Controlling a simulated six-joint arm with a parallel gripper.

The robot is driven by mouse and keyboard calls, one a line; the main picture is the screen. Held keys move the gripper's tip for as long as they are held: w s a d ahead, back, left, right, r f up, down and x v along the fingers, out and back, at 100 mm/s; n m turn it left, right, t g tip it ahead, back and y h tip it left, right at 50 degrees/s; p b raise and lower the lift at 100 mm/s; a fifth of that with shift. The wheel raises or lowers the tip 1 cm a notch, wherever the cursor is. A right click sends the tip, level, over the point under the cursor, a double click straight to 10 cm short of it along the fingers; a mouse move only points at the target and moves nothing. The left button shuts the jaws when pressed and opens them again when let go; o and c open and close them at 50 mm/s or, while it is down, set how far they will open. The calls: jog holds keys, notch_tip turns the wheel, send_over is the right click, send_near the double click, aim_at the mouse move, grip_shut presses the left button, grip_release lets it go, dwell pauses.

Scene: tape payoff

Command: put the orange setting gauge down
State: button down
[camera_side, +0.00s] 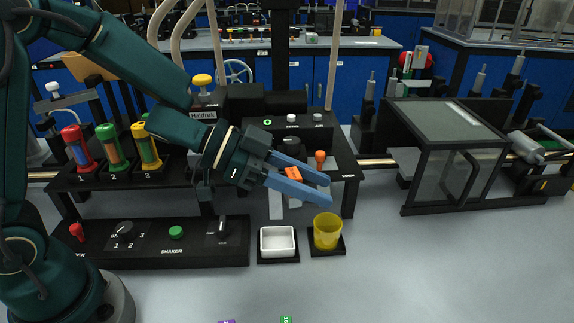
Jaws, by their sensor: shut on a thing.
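My gripper (328,191) is at the middle of the view, its two long blue fingers pointing right and slightly down. It is shut on the orange setting gauge (293,174), a small orange piece seen between the fingers with a dark mark on it. The fingers cover part of the gauge. The gauge is in the air in front of the black machine (340,172), above and behind the white tray (277,241) and the yellow cup (327,231). Its exact height is hard to tell.
An orange-topped knob (320,158) stands close behind the fingers. A black shaker panel (150,243) and a rack of coloured tubes (110,150) are at left. A clear-covered box (450,150) is at right. The grey bench (430,265) is clear at front right.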

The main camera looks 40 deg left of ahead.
jog(key=s+a+r+n+t+y, duration=0.1)
jog(key=a+r+n+t+y, duration=0.2)
jog(key=a+n+y, duration=0.35)
jog(key=s+a+r+n+t+y, duration=0.1)
jog(key=a+r+n+t+y, duration=0.2)
jog(key=a, duration=0.7)
jog(key=d+f+m+g+h, duration=0.4)
jog(key=d+m+h, duration=0.1)
jog(key=d, duration=0.5)
jog(key=d+f+m+g+h, duration=0.4)
jog(key=d+m+g+h, duration=0.1)
jog(key=d, duration=0.5)
jog(key=shift+s+d+f+m+h, duration=0.25)
jog(key=shift+m+h, duration=0.4)
jog(key=shift+m, duration=0.6)
jog(key=s+d+f, duration=0.1)
jog(key=d+f, duration=0.1)
jog(key=d, duration=0.1)
jog(key=s+d+f, duration=0.1)
jog(key=d+f, duration=0.1)
jog(key=d, duration=0.2)
jog(key=s+d+f, duration=0.1)
jog(key=d+f, duration=0.1)
jog(key=d, duration=0.1)
jog(key=shift+s+d+f, duration=0.35)
jog(key=shift+d+f, duration=0.2)
jog(key=shift+f, duration=1.75)
